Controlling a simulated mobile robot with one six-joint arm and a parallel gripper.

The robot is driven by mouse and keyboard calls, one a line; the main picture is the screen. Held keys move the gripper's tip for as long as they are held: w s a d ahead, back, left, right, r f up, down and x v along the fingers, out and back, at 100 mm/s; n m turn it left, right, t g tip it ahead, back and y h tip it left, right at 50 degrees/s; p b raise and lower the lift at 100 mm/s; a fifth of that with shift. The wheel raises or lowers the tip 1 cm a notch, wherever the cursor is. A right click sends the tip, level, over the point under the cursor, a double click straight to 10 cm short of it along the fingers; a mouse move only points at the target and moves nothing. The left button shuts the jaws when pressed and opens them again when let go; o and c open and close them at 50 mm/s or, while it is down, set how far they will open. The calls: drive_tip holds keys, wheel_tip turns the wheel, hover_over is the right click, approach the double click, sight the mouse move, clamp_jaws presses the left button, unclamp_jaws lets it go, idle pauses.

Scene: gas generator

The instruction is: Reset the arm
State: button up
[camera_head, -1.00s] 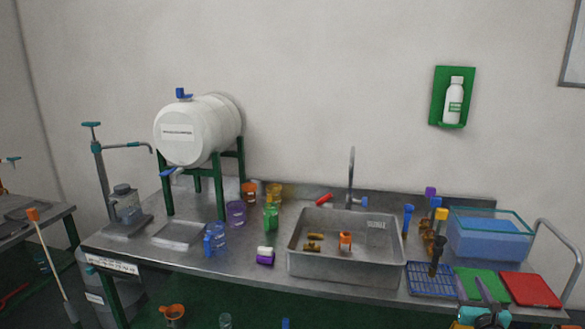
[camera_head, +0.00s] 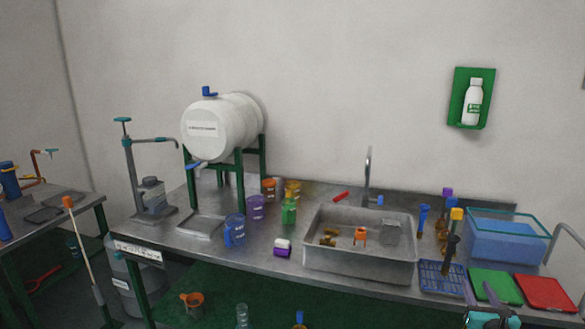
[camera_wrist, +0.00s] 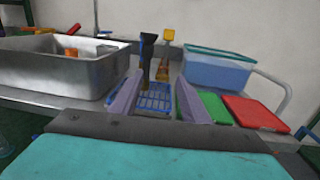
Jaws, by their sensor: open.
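My gripper (camera_head: 484,304) shows at the bottom right of the head view, in front of the bench's front edge. In the wrist view its two grey fingers (camera_wrist: 152,102) stand apart with nothing held between them. Beyond them, and apart from them, are a blue rack (camera_wrist: 154,99) and a black-handled brush (camera_wrist: 147,52). The rest of my arm is mostly out of view.
A white barrel (camera_head: 214,128) stands at left.

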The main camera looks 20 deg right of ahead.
drive_tip(key=w+a+f+n+y, duration=0.35)
drive_tip(key=w+a+f, duration=0.25)
drive_tip(key=w+a, duration=0.45)
drive_tip(key=w+a+f+n+y, duration=0.2)
drive_tip(key=w+a+f+y, duration=0.5)
drive_tip(key=a, duration=0.7)
drive_tip(key=w+a+f+n+g+y, duration=0.15)
drive_tip(key=a+f+n, duration=0.35)
drive_tip(key=a, duration=0.8)
drive_tip(key=a+f+n+g+y, duration=0.35)
drive_tip(key=a+f, duration=0.35)
drive_tip(key=a, duration=0.6)
drive_tip(key=s+a+f+n+g+y, duration=0.1)
drive_tip(key=s+a+f+n+g, duration=0.2)
drive_tip(key=s+a+f+n, duration=0.45)
drive_tip(key=s+a+f+n+g+y, duration=0.1)
drive_tip(key=s+a+f+n+g, duration=0.3)
drive_tip(key=a, duration=0.6)
drive_tip(key=s+a+f+n+g+h, duration=0.2)
drive_tip(key=s+f+n+g, duration=0.4)
drive_tip(key=s, duration=0.5)
drive_tip(key=s+d+f+n+g+h, duration=0.2)
drive_tip(key=s+d+n+h, duration=0.4)
drive_tip(key=s+d+n, duration=0.4)
drive_tip(key=shift+s+f+n+g, duration=0.45)
drive_tip(key=shift+s+n, duration=0.2)
drive_tip(key=shift+s, duration=0.55)
